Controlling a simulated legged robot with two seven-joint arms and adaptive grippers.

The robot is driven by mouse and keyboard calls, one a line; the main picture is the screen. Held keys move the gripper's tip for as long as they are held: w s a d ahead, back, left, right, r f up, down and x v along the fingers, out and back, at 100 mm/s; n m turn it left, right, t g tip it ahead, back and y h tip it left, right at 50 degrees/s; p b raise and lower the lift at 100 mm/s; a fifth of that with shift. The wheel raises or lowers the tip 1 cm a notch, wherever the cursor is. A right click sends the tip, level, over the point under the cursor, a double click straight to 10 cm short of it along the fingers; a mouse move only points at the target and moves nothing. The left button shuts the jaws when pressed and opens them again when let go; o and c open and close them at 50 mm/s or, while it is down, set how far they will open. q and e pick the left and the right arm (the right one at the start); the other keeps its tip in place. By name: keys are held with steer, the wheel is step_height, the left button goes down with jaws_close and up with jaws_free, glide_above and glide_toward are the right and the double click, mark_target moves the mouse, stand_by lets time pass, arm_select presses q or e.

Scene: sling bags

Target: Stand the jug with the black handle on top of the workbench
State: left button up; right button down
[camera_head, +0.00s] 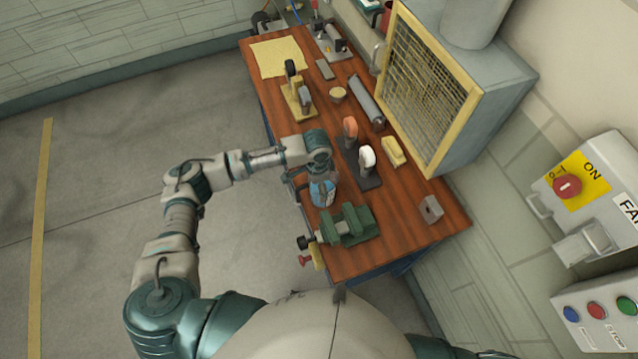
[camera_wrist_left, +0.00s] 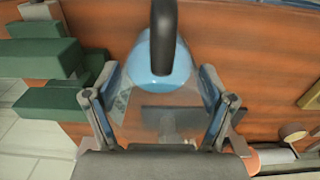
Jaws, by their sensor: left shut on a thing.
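The jug (camera_head: 322,194) has a blue top, a clear-looking body and a black handle. In the head view it is over the near part of the wooden workbench (camera_head: 405,215), close to its left edge. In the left wrist view the jug's blue part (camera_wrist_left: 155,62) and black handle (camera_wrist_left: 178,25) show at the top middle. My left gripper (camera_head: 321,176) is shut on the jug, its fingers (camera_wrist_left: 158,100) on either side of the body. The jug looks about upright; whether its base touches the bench top I cannot tell. My right gripper is not in view.
A green vise (camera_head: 348,225) stands just below the jug. A grey caged cabinet (camera_head: 428,85) fills the back right. A small metal block (camera_head: 431,209) lies at right; bench around it is bare.

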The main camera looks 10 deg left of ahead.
arm_select(q)
steer(key=o, duration=1.4)
steer(key=shift+a, duration=0.1)
steer(key=shift+c, duration=0.2)
steer(key=shift+o, duration=0.5)
steer(key=shift+s, duration=0.1)
steer(key=shift+d, duration=0.55)
steer(key=shift+d+r, duration=0.2)
step_height(320, 180, up, 12)
steer(key=shift+a+f+b, duration=0.15)
steer(key=shift+a+b, duration=0.05)
steer(key=shift+b, duration=0.25)
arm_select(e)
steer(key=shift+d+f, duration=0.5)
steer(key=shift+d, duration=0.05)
